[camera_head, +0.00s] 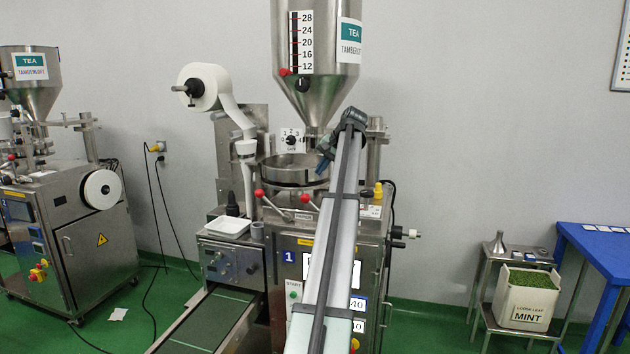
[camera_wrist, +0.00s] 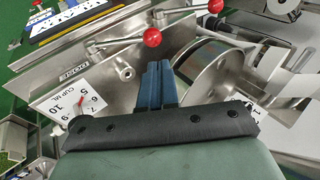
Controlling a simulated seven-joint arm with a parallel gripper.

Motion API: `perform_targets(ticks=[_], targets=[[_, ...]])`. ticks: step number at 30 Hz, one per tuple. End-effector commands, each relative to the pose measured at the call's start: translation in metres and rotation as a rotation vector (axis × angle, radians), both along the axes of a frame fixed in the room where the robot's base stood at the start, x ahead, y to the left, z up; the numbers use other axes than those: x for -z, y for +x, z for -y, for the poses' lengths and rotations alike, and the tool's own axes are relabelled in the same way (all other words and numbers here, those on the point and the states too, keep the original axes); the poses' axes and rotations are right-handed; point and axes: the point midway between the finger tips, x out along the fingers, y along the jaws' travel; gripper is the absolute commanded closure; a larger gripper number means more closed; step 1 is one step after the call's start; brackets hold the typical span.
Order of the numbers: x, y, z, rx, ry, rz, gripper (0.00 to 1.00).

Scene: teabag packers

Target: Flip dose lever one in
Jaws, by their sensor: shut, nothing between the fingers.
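Two red-balled levers stick out at the front of the packer's round dosing pan (camera_head: 292,170). The left lever ball (camera_head: 259,193) and the right lever ball (camera_head: 305,198) both show in the head view. In the wrist view, which looks turned over, the right lever ball (camera_wrist: 152,37) is just beyond my fingertips and the left lever ball (camera_wrist: 215,5) is at the top edge. A DOSE label (camera_wrist: 74,72) is on the plate by them. My gripper (camera_head: 322,167) is shut and empty beside the pan, below the hopper; its blue fingers (camera_wrist: 160,68) appear together, apart from both balls.
The steel tea hopper (camera_head: 310,90) stands above the pan. A white paper roll (camera_head: 205,87) is at left. A CUP ML dial (camera_wrist: 80,103) and a yellow-topped knob (camera_head: 378,190) sit at right. A second packer (camera_head: 85,240) stands far left.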

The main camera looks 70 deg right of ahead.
Motion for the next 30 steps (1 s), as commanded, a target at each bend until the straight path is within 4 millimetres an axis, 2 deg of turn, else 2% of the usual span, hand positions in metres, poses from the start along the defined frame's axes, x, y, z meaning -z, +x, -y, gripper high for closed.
perform_targets(ticks=[3, 10, 30], targets=[[-0.017, -0.009, -0.003, 0.001, -0.001, 0.000, 1.00], [-0.033, -0.017, -0.007, 0.001, -0.001, -0.001, 1.00], [-0.035, -0.019, -0.007, 0.000, -0.001, -0.001, 1.00]])
